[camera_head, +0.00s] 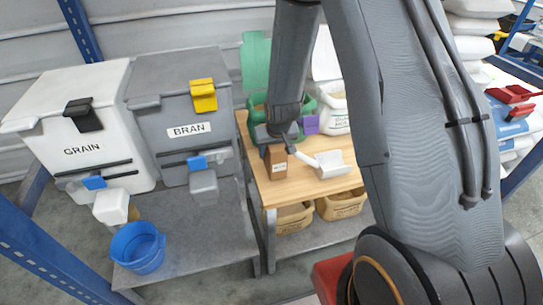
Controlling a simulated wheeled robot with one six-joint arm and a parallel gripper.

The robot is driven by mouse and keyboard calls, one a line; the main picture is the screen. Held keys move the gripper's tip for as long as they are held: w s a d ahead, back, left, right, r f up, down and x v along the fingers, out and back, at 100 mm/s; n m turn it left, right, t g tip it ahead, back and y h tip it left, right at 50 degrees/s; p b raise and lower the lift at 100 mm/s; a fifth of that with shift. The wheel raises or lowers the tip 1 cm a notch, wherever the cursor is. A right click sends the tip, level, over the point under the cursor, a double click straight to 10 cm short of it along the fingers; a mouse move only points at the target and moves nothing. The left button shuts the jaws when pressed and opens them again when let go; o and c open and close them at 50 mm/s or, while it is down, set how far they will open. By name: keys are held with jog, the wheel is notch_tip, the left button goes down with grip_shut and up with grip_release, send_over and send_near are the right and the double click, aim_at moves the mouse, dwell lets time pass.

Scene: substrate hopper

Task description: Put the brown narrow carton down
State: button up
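The brown narrow carton (276,163) is upright, with a small white label low on its front. It is at the left part of the wooden tabletop (318,189). My gripper (277,146) points down over it, with dark fingers at the carton's upper part, and appears shut on it. The arm hides part of the grip. I cannot tell whether the carton's base touches the wood or is slightly above it.
A white scoop (331,164) lies right beside the carton. A green container (257,102), a purple item (311,125) and a white tub (333,118) stand behind. Grain (82,150) and bran (188,131) hoppers are left, with a blue bucket (138,247) below. The tabletop's front is clear.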

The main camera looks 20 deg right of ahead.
jog(key=shift+f, duration=1.3)
jog(key=shift+f, duration=0.1)
jog(key=o, duration=1.4)
jog(key=shift+o, duration=0.2)
jog(key=shift+r, duration=0.2)
jog(key=v, duration=1)
jog(key=shift+r+b, duration=0.3)
jog(key=shift+b, duration=0.1)
jog(key=shift+s+r, duration=0.55)
jog(key=shift+r, duration=0.15)
jog(key=s+r+g, duration=0.2)
jog(key=s+r, duration=0.2)
jog(key=s, duration=0.6)
jog(key=s+r+g, duration=0.2)
jog(key=s+r, duration=0.2)
jog(key=s, duration=0.6)
jog(key=shift+a, duration=0.15)
